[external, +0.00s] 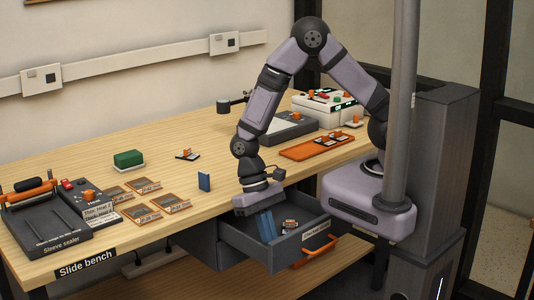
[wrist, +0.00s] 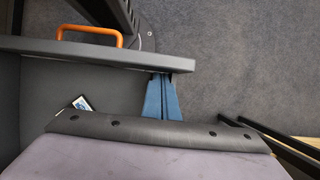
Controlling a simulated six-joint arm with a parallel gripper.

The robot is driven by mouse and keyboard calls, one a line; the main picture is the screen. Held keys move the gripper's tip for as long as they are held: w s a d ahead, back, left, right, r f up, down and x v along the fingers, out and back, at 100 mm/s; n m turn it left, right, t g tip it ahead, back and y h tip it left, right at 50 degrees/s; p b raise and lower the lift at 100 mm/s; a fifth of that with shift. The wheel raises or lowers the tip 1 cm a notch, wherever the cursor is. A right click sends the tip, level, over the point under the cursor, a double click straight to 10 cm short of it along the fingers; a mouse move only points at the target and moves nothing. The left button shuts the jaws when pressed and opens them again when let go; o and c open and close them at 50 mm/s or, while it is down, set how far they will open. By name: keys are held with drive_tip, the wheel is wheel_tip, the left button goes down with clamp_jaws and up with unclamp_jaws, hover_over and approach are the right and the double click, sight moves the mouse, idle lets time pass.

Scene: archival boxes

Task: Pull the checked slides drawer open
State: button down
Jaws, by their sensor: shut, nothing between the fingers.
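The checked slides drawer (external: 244,254) is a dark grey drawer under the bench, pulled out so that its inside shows. Its front bears a white label (external: 316,232) and an orange handle (external: 322,250); the handle also shows in the wrist view (wrist: 90,27). My gripper (external: 268,236) points down into the drawer with its blue fingers together and empty. In the wrist view its fingertips (wrist: 161,80) are close to the inner side of the drawer front (wrist: 90,55), off to the right of the handle. I cannot tell whether they touch it.
A small slide item (external: 290,225) lies in the drawer. On the bench (external: 215,135) are a blue block (external: 204,181), orange slide holders (external: 145,187), a green-topped block (external: 128,159), an orange tray (external: 317,147) and a sleeve sealer (external: 45,225). Floor in front of the drawer looks clear.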

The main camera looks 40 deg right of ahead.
sight(280, 249)
drive_tip(key=s, duration=0.3)
drive_tip(key=shift+s, duration=0.15)
drive_tip(key=shift+d, duration=0.1)
drive_tip(key=shift+w+p, duration=0.3)
drive_tip(key=shift+w, duration=0.2)
drive_tip(key=w+p, duration=0.1)
drive_tip(key=w, duration=0.2)
drive_tip(key=shift+w+r, duration=0.1)
drive_tip(key=shift+w, duration=0.15)
drive_tip(key=v, duration=0.9)
drive_tip(key=shift+r, duration=0.45)
